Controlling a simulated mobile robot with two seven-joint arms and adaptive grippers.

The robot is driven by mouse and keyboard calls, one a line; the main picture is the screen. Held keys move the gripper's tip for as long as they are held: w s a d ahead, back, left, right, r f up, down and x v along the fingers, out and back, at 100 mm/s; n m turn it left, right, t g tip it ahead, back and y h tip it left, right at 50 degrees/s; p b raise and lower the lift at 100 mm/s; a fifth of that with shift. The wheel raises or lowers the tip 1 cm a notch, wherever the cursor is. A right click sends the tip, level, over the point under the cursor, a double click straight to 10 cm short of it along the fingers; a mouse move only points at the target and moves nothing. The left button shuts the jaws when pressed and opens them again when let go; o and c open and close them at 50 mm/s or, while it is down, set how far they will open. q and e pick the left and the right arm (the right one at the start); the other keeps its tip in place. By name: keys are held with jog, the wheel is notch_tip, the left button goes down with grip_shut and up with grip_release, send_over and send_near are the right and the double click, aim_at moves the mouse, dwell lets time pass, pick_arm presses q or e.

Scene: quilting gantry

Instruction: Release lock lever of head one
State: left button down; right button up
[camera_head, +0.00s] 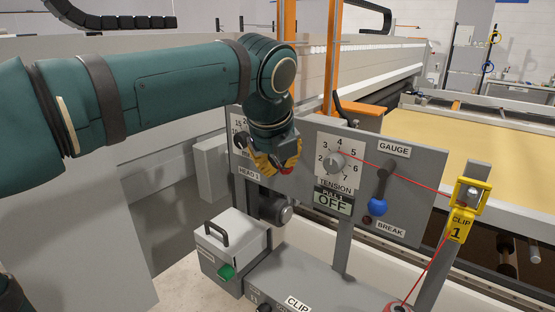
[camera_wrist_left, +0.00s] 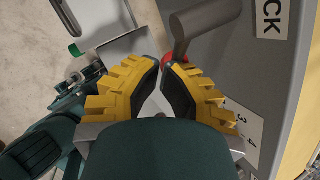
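The head 1 panel (camera_head: 405,178) is a grey board with dials and levers. At its left part, above the HEAD 1 label (camera_head: 249,175), a red knob (camera_head: 287,169) shows just below my left gripper (camera_head: 279,163). In the left wrist view the red knob (camera_wrist_left: 167,59) is at the tips of my left gripper (camera_wrist_left: 162,65). Its yellow fingers lean together with a narrow gap; I cannot tell whether they hold the knob. A label ending in "CK" (camera_wrist_left: 270,18) lies to its right. The lever's shaft is mostly hidden. My right gripper is not in view.
A grey box with a handle (camera_head: 228,252) stands below. An orange post (camera_head: 333,55) rises behind the panel.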

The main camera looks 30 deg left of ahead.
pick_arm(q)
jog(key=shift+a+f+m+y, duration=0.2)
jog(key=shift+a+f+y, duration=0.1)
jog(key=shift+y, duration=0.5)
jog(key=shift+a+f+m+y, duration=0.2)
jog(key=shift+f+y, duration=0.05)
jog(key=shift+y, duration=0.55)
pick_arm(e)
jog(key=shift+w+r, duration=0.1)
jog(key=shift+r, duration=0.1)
pick_arm(q)
jog(key=shift+a+f+t+y+p, duration=0.2)
jog(key=shift+t+y+p, duration=0.15)
jog(key=shift+y, duration=0.25)
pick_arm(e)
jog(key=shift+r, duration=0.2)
pick_arm(q)
jog(key=shift+a, duration=0.2)
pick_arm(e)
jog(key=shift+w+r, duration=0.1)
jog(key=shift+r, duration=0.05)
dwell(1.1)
pick_arm(q)
jog(key=shift+r+p, duration=0.1)
jog(key=shift+p, duration=0.25)
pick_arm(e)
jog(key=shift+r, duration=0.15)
